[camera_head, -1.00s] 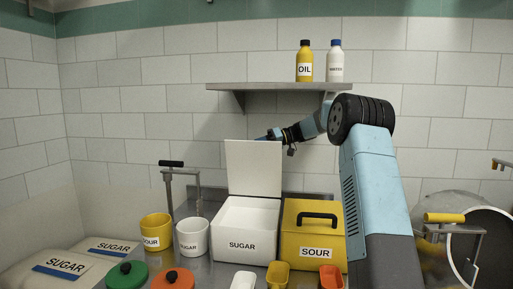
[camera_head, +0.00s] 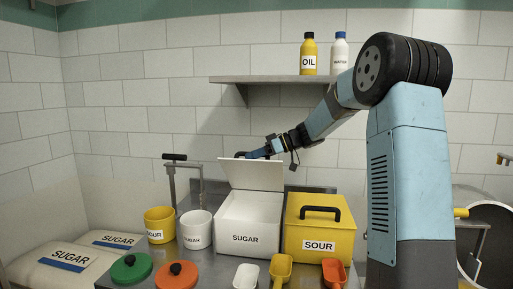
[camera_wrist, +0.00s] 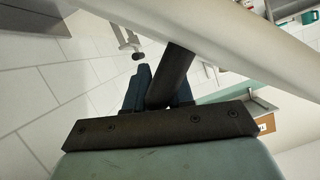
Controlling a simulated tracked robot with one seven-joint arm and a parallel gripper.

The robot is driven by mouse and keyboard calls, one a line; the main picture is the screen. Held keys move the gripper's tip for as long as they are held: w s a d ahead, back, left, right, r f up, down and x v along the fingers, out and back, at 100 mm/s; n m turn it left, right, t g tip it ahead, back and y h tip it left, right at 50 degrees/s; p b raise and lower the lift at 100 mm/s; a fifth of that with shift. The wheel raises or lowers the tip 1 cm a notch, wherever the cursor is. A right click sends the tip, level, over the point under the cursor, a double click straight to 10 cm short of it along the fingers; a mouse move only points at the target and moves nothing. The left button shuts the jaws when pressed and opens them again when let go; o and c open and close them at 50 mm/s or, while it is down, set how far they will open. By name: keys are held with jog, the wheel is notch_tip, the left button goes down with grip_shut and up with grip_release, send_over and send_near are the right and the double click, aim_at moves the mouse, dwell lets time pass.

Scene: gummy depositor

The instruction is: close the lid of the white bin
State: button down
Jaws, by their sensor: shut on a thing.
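The white bin (camera_head: 245,238), labelled SUGAR, stands on the metal counter with its mouth partly uncovered. Its white lid (camera_head: 252,174) is hinged at the back and tilts forward over the bin, partway down. My gripper (camera_head: 262,152) is at the lid's upper edge, reaching in from the right. In the wrist view the pale lid (camera_wrist: 215,35) crosses the top of the picture, close against my dark gripper fingers (camera_wrist: 160,88).
A yellow SOUR bin (camera_head: 320,228) with a black handle stands right beside the white bin. Scoops (camera_head: 280,268) lie in front. A shelf (camera_head: 270,79) with two bottles hangs above.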

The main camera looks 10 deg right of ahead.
aim_at(252, 168)
jog(key=shift+n+t, duration=0.5)
jog(key=shift+n, duration=0.2)
jog(key=s+f, duration=0.1)
jog(key=s, duration=0.1)
jog(key=s+a+f, duration=0.1)
jog(key=s+f, duration=0.1)
jog(key=shift+a+f, duration=0.2)
jog(key=shift+f, duration=0.1)
jog(key=s+a+f, duration=0.1)
jog(key=s+f, duration=0.3)
jog(key=f, duration=0.4)
jog(key=shift+a, duration=0.35)
jog(key=shift+s+f, duration=0.1)
